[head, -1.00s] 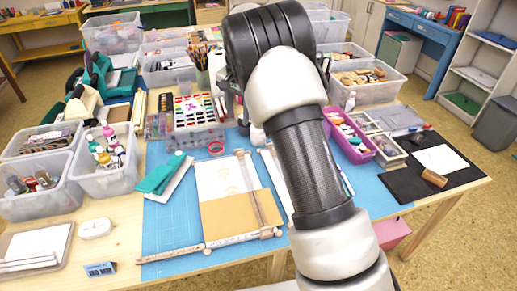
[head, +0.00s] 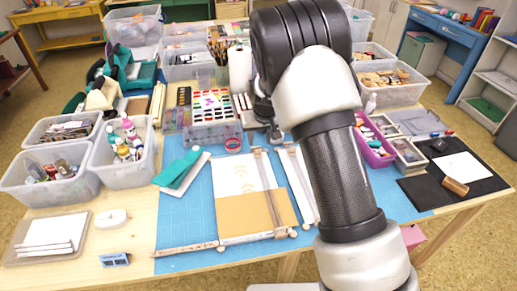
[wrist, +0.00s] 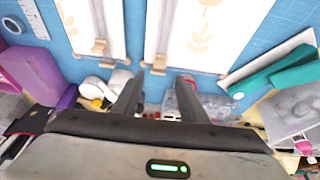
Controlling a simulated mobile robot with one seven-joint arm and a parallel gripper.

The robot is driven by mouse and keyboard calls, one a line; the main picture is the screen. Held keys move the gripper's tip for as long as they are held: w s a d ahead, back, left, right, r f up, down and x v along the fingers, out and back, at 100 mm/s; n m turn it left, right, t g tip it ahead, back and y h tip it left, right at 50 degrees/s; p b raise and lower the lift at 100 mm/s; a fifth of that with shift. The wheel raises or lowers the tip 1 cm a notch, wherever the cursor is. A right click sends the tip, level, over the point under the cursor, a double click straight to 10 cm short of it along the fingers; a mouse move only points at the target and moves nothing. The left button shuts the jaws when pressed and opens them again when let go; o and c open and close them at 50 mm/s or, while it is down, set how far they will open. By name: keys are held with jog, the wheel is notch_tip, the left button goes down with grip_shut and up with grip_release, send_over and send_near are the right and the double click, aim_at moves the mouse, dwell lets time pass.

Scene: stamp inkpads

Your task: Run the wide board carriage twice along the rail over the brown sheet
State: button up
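In the head view the brown sheet (head: 255,213) covers the front part of a white sheet (head: 235,176) on a blue mat. A long wooden rail (head: 190,248) lies across the front of it. A wooden strip (head: 267,190) runs front to back along the sheet's right side, and a second one lies right of it beside another white sheet (head: 305,190); which is the wide board carriage I cannot tell. The wrist view shows wooden knobs (wrist: 100,47) at the strips' far ends. My gripper (wrist: 160,80) is open and empty there; my arm mostly hides it in the head view.
A teal folder (head: 182,170) lies left of the sheets. A paint palette box (head: 213,135) stands behind, and a purple tray (head: 375,150) stands to the right. Open bins (head: 122,165) line the left side. The blue mat (head: 180,215) is bare left of the brown sheet.

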aim_at(258, 155)
jog(key=x, duration=0.8)
jog(key=shift+c, duration=0.4)
grip_shut()
